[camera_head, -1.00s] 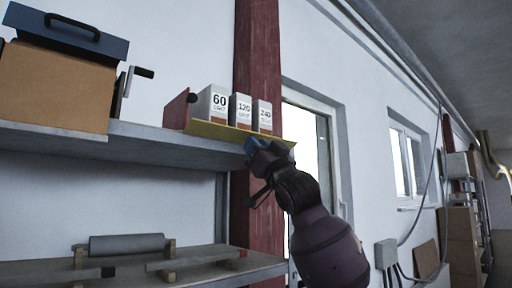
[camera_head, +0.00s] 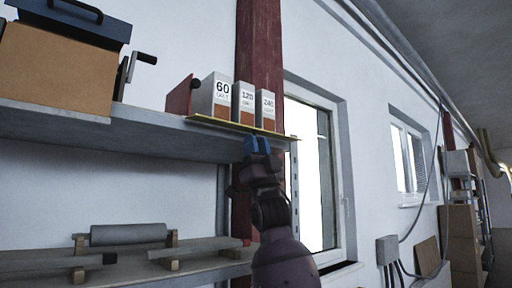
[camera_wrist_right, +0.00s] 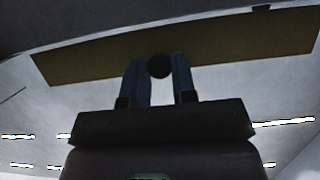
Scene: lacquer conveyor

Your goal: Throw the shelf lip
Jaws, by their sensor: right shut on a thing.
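The shelf lip (camera_head: 215,123) is a thin yellow strip along the front edge of the upper shelf, below three grit boxes. It shows nearly edge-on in the head view. In the right wrist view the lip (camera_wrist_right: 235,48) is a wide, dark yellow band across the top. My right gripper (camera_head: 257,146) reaches up from below to the lip's right half. Its blue fingers are shut on a dark round knob (camera_wrist_right: 158,66) at the lip; in the head view the fingers hide the knob. My left gripper is in neither view.
Boxes marked 60 (camera_head: 215,98), 120 (camera_head: 243,103) and 240 (camera_head: 265,110) stand upright above the lip. A dark red plate (camera_head: 180,96) is at their left. A red post (camera_head: 260,45) rises behind. A lower shelf (camera_head: 205,272) holds rollers. A window (camera_head: 310,170) is at right.

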